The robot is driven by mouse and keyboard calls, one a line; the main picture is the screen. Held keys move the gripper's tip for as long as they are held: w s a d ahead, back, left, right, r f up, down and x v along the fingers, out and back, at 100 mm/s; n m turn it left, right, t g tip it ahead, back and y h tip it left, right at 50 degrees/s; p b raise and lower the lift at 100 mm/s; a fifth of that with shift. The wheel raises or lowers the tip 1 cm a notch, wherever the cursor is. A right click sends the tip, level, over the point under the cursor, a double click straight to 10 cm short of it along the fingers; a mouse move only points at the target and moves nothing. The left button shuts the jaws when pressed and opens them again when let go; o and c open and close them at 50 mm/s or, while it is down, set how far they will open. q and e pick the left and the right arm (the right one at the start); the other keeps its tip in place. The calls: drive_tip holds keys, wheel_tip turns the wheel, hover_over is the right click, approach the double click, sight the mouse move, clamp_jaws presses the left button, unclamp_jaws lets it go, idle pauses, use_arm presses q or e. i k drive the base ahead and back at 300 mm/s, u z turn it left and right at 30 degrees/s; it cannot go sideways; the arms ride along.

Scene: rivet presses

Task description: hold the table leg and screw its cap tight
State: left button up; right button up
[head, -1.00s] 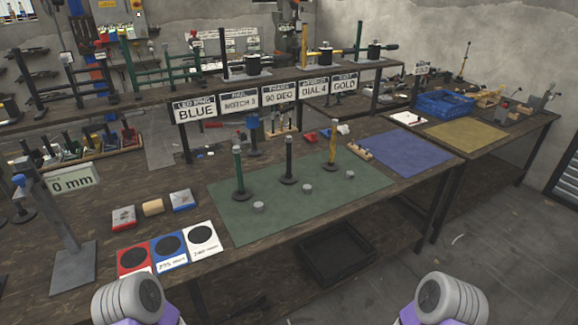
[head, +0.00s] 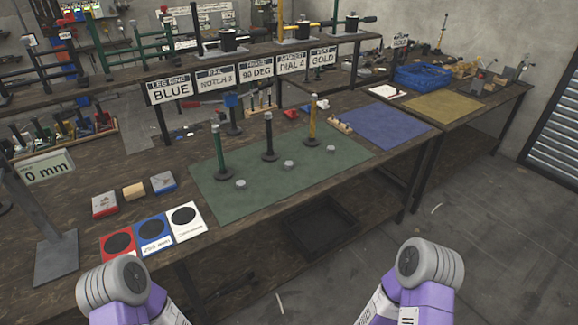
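Three upright legs stand on round dark bases on the green mat (head: 215,205): a green leg (head: 219,150), a black leg (head: 269,138) and a yellow leg (head: 312,120). Three small grey round pieces, which look like caps, lie in front of them: a left cap (head: 241,184), a middle cap (head: 289,164) and a right cap (head: 331,149). Each is apart from the legs. Only rounded grey and purple parts of my two arms show at the bottom edge. Neither gripper is in view.
Signs such as the BLUE sign (head: 171,87) hang from a raised rack behind the mat. A post with a 0 mm display (head: 45,168) stands at left. Red, blue and white cards (head: 186,216) lie at the front. A blue mat (head: 385,127) and blue crate (head: 422,77) are right.

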sight(270, 155)
drive_tip(key=z, duration=1.35)
drive_tip(key=i, duration=2.3)
drive_tip(key=u, duration=3.35)
